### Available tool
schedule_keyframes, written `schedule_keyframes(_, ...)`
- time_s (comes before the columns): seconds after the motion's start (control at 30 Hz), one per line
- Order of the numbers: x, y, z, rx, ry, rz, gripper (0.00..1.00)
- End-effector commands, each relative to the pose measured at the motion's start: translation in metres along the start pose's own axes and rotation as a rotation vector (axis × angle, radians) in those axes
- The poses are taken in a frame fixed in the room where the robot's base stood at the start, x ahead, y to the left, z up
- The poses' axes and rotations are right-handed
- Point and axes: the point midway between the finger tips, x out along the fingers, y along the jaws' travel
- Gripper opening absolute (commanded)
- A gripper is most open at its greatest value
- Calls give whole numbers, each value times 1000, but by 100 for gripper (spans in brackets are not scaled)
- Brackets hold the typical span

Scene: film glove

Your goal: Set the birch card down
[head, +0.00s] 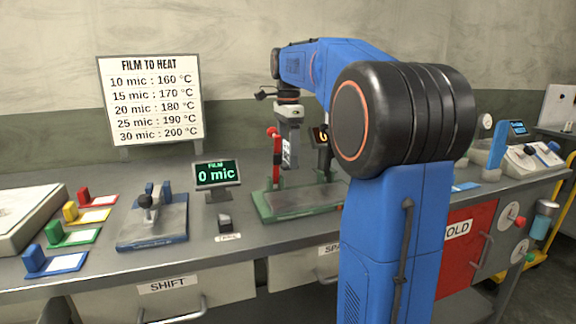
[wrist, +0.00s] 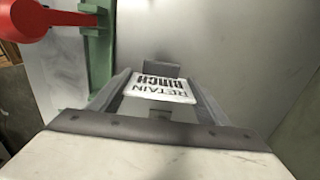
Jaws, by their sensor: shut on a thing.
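My gripper (head: 289,135) is shut on the birch card (wrist: 162,89), a small pale piece marked "RETAIN BIRCH" in dark letters. In the wrist view the card sits between the two grey fingers of my gripper (wrist: 160,98). In the head view a small part of the card (head: 288,155) shows at the jaws. They hang above the green-based press (head: 300,202), beside its red handle (head: 276,150). The card is held up, apart from the bench.
The bench (head: 95,270) carries colored blocks on cards at left, a blue-based device (head: 153,220) and a film display (head: 217,175) reading "0 mic". A heat chart (head: 152,95) stands behind. A red "HOLD" panel (head: 466,250) is at right. My arm hides part of the bench.

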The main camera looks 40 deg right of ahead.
Motion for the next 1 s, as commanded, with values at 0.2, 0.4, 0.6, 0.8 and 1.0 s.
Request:
schedule_keyframes(0.2, 29, 0, 0, 0, 0, 2, 48)
schedule_keyframes(0.4, 36, 0, 0, 0, 0, -1, 48)
schedule_keyframes(0.6, 38, 0, 0, 0, 0, 0, 48)
schedule_keyframes(0.8, 39, 0, 0, 0, 0, 0, 88)
schedule_keyframes(1.0, 38, 0, 0, 0, 0, 0, 88)
